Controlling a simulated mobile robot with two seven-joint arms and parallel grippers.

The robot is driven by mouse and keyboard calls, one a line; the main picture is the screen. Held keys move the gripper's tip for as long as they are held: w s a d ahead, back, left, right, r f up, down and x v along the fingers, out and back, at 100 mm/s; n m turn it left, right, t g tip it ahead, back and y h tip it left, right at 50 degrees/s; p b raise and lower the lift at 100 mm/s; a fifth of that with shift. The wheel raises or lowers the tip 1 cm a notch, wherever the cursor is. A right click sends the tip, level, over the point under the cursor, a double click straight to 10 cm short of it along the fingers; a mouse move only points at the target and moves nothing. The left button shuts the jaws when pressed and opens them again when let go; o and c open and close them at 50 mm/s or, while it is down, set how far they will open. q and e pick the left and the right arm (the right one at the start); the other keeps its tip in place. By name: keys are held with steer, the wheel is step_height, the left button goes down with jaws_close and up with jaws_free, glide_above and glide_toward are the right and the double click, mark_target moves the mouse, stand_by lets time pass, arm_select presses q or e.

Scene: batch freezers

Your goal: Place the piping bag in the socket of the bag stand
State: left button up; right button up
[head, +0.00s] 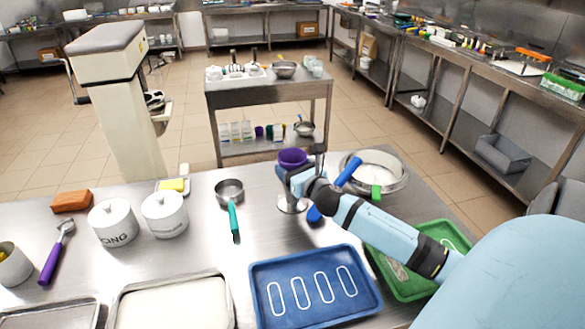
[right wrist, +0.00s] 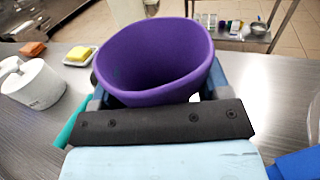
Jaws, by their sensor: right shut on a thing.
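The purple piping bag (head: 293,157) shows its wide open mouth facing up, above the steel table near its back edge. My right gripper (head: 296,178) is shut on it from the right. In the right wrist view, the bag (right wrist: 150,62) sits between the fingers, its mouth open and seemingly empty. The bag stand shows only its round metal base (head: 292,205), directly below my right gripper. The socket and the bag's lower end are hidden by the gripper, so I cannot tell whether the bag is in the socket. My left gripper is not in view.
A saucepan with a teal handle (head: 233,215) lies left of the stand. A large steel bowl (head: 397,172) stands right. A blue tray (head: 262,312) and a green tray (head: 412,291) lie in front. White canisters (head: 112,226) stand further left.

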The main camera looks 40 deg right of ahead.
steer(key=shift+f, duration=0.15)
steer(key=o, duration=0.9)
steer(key=shift+r, duration=0.35)
steer(key=s+a+b, duration=0.1)
steer(key=s+a, duration=0.1)
steer(key=s, duration=0.9)
steer(key=shift+s, duration=0.4)
